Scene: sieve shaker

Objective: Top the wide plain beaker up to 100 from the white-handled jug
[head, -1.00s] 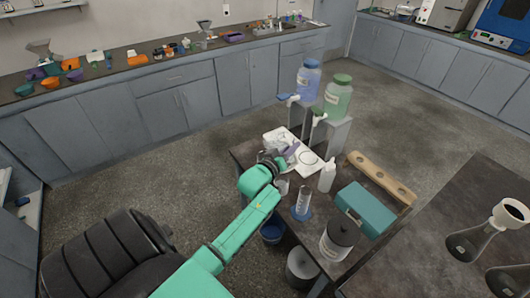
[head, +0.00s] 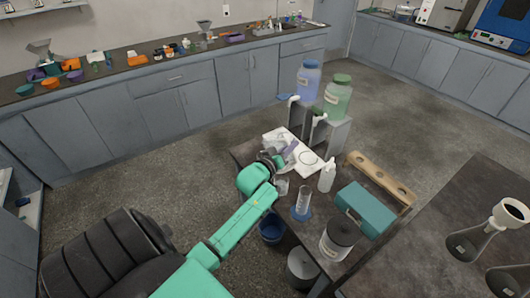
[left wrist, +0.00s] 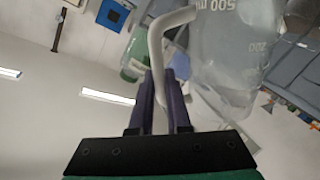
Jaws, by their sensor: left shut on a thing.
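My left gripper (head: 287,151) is over the far part of the dark low table. In the left wrist view its purple fingers (left wrist: 160,88) are shut on the white handle (left wrist: 157,45) of a clear jug. The jug (left wrist: 222,50) has "500 ml" printed on it and stands out past the fingertips. In the head view the jug is hard to make out against the white surface. A small clear vessel (head: 282,187) stands just below the gripper, partly hidden by my arm; I cannot tell whether it is the wide plain beaker. No liquid level can be read. My right gripper is not in view.
A measuring cylinder (head: 302,203), a white bottle (head: 327,176), a grey-lidded container (head: 338,240), a teal box (head: 366,209) and a wooden rack (head: 380,177) crowd the table. Blue (head: 308,82) and green (head: 337,95) tapped bottles stand behind. A blue bucket (head: 271,231) is below.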

